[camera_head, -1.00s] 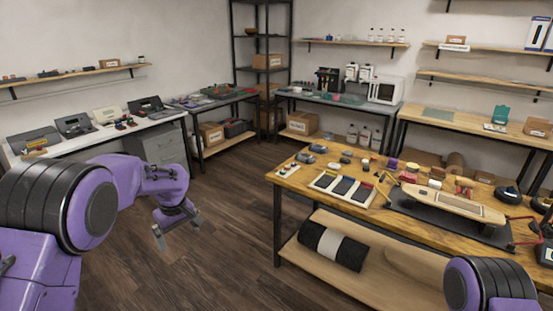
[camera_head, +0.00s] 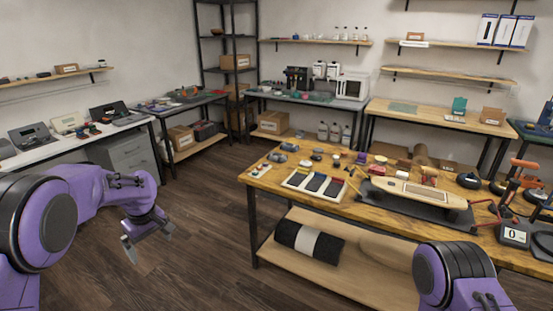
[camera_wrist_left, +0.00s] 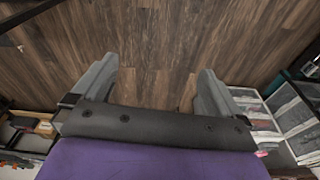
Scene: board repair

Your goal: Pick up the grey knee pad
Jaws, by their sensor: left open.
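Two small grey rounded pieces lie at the far left corner of the wooden workbench (camera_head: 375,214): one grey piece (camera_head: 289,146) further back and another grey piece (camera_head: 277,157) nearer. They look like knee pads, but they are too small to be sure. My left gripper (camera_head: 149,242) hangs over open floor, left of and well apart from the workbench. In the left wrist view, the left gripper (camera_wrist_left: 153,82) is open and empty, with bare floor between its fingers. My right gripper is out of view; only part of that arm shows at the lower right.
A tray with dark strips (camera_head: 315,185) and a skateboard-like deck (camera_head: 418,193) lie on the workbench. A black roll with a white band (camera_head: 308,242) is on its lower shelf. A white side bench (camera_head: 70,142) stands at left. The wooden floor (camera_head: 205,200) between is clear.

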